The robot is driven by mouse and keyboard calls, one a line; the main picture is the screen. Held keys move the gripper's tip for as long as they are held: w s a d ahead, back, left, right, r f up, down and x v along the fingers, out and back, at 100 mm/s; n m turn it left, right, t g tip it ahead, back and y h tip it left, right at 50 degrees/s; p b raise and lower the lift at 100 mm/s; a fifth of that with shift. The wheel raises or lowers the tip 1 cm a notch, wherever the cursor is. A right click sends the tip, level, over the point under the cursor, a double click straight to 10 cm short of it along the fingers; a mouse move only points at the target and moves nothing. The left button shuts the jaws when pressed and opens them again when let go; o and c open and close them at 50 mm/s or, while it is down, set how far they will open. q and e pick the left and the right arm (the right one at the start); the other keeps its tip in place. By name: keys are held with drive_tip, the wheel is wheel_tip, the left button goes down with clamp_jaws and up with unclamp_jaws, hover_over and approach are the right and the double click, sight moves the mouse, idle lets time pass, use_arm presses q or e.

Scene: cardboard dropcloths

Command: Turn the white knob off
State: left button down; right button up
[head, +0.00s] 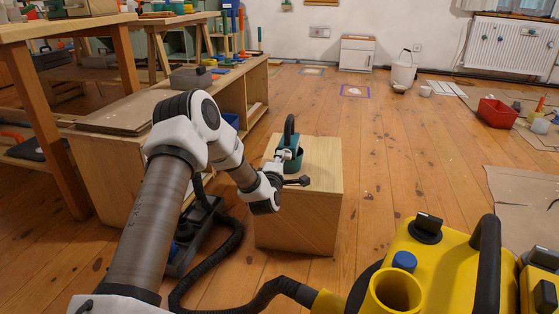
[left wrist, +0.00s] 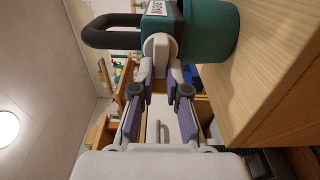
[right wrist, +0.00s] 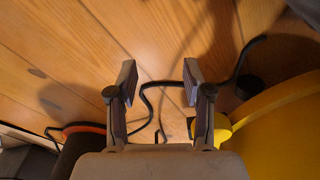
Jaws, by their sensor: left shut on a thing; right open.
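The white knob (left wrist: 158,46) sits on the front of a teal device (left wrist: 210,32) with a black loop handle and a white label. In the head view the teal device (head: 292,158) stands on a wooden block (head: 310,215). My left gripper (left wrist: 160,66) has its fingers closed on the knob from both sides. In the head view my left gripper (head: 281,175) is at the device's near side, where the knob is hidden. My right gripper (right wrist: 160,78) is open and empty above the wooden floor; it does not show in the head view.
A yellow machine (head: 440,262) with a black hose fills the near right. A low wooden bench (head: 110,165) stands to the left. A red bin (head: 497,113) and cardboard sheets (head: 525,195) lie at the right. The floor beyond the block is mostly clear.

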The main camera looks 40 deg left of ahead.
use_arm(q)
drive_tip(key=c, duration=1.2)
unclamp_jaws()
drive_tip(key=shift+o, duration=0.2)
drive_tip(key=v, duration=1.2)
